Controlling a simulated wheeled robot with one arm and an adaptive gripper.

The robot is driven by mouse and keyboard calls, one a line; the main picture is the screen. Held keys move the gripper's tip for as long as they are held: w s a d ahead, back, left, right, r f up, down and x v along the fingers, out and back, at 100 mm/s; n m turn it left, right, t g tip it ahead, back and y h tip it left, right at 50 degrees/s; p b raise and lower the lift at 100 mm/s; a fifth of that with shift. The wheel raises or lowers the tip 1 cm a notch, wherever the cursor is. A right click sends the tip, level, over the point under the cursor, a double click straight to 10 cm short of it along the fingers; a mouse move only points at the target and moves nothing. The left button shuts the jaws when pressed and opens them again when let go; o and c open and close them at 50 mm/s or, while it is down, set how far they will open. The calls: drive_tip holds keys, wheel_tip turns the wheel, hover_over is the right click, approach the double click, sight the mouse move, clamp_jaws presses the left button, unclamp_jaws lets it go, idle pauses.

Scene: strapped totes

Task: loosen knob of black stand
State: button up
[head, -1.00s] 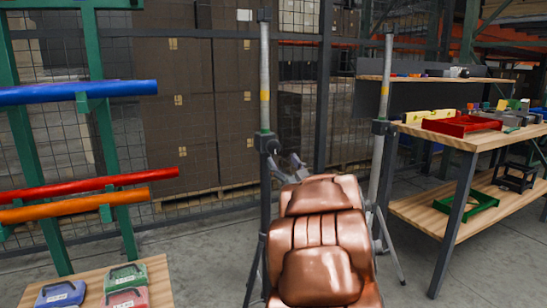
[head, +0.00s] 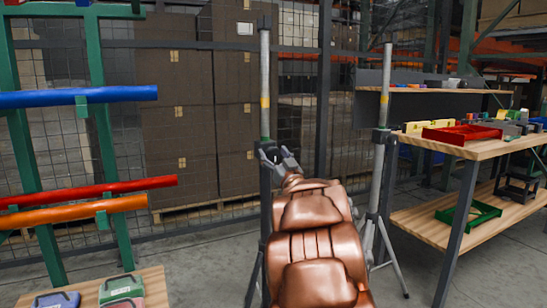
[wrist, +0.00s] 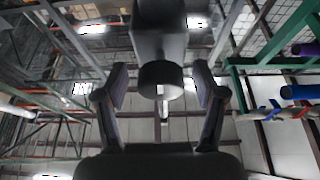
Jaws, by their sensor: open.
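The black stand (head: 265,195) stands left of centre in the head view, with a dark lower tube and a grey upper pole. Its dark clamp collar (head: 267,147) is partly covered by my gripper (head: 280,160). In the wrist view the black round knob (wrist: 160,82) sticks out from the dark collar block (wrist: 160,30). My gripper (wrist: 161,74) is open, with one finger on each side of the knob and a visible gap on both sides. It is not gripping the knob.
A second stand (head: 380,165) with a paler lower tube rises to the right of my arm. A wooden workbench (head: 420,143) with a red tray (head: 462,133) is farther right. A green rack (head: 105,150) with coloured tubes is at the left. Mesh fencing and stacked boxes (head: 180,110) are behind.

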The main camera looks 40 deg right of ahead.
drive_tip(key=shift+c, duration=0.4)
drive_tip(key=c, duration=1.1)
